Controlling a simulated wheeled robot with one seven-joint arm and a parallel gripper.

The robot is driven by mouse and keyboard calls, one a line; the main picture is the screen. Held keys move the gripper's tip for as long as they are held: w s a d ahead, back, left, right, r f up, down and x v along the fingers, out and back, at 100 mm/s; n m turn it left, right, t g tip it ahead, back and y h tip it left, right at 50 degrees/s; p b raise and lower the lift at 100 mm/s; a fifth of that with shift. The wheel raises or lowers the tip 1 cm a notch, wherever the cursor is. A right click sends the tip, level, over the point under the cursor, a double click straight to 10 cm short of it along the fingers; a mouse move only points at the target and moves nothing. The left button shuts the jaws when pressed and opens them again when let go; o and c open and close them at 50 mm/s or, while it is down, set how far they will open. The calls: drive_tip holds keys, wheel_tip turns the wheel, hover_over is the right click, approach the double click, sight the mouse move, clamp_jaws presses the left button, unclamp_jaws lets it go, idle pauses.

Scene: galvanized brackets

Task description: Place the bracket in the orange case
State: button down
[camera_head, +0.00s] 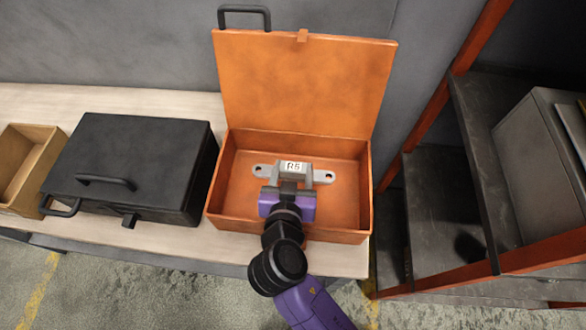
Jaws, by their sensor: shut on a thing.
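The orange case (225,210) stands on the bench with its lid (305,85) raised upright behind it. A grey metal bracket (324,176) with a hole at each end and a white label reading "R6" is over the inside of the case. My gripper (290,186) reaches in over the case's front wall and is shut on the bracket's middle. My gripper hides the bracket's near middle part. I cannot tell whether the bracket touches the case floor.
A closed black case (135,150) with a handle lies left of the orange case. A small tan open box (25,165) is at the far left. The pale bench top (120,238) shows bare along the front. A dark shelf rack with orange posts (440,110) stands at the right.

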drive_tip(key=shift+f+b, duration=0.65)
drive_tip(key=shift+b, duration=0.05)
drive_tip(key=c, duration=0.5)
unclamp_jaws()
drive_tip(key=shift+r, duration=0.1)
drive_tip(key=shift+r+p, duration=0.55)
drive_tip(key=shift+p, duration=0.2)
drive_tip(key=b+v, duration=0.1)
drive_tip(key=v, duration=1.1)
drive_tip(key=shift+f+b, duration=0.1)
drive_tip(key=shift+b, duration=0.25)
